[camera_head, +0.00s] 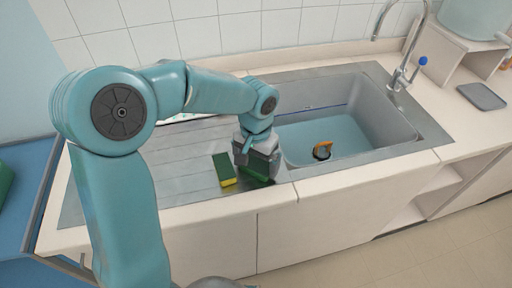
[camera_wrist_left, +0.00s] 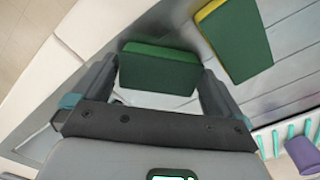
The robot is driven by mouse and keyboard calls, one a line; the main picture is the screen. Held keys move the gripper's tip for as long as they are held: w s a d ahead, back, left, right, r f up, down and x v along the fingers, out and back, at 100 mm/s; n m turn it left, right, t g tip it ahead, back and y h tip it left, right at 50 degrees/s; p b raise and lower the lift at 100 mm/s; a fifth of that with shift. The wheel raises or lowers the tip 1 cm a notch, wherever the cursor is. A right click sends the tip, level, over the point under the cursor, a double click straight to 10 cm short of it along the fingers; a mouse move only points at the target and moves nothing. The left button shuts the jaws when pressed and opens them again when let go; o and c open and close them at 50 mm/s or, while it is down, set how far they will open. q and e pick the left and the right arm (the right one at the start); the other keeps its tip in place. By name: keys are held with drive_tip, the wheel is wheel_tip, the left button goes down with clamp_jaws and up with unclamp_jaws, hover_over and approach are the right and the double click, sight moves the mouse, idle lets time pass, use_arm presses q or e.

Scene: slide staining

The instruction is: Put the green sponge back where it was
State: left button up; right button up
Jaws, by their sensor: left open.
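A green sponge (camera_wrist_left: 160,70) lies between the two fingers of my left gripper (camera_wrist_left: 158,62) in the left wrist view. The fingers stand open on either side of it; I cannot tell whether either touches it. In the head view this sponge (camera_head: 254,174) is partly hidden under my left gripper (camera_head: 258,168), low over the ribbed drainboard near the counter's front edge. A second sponge, green with a yellow layer (camera_head: 223,168), lies just to its left on the drainboard. It also shows at the upper right of the left wrist view (camera_wrist_left: 236,40). My right gripper is not in view.
The sink basin (camera_head: 375,112) is to the right, with an orange and black object (camera_head: 322,151) inside. A tap (camera_head: 402,75) stands behind it. A purple item (camera_wrist_left: 303,155) and a rack of pale teal bars (camera_wrist_left: 276,142) are near the wrist view's lower right.

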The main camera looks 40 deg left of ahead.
sight(256, 164)
use_arm(q)
wheel_tip(256, 164, up, 11)
drive_tip(key=shift+r+p, duration=0.15)
drive_tip(key=shift+p, duration=0.15)
drive_tip(key=shift+s, duration=0.1)
idle(0.4)
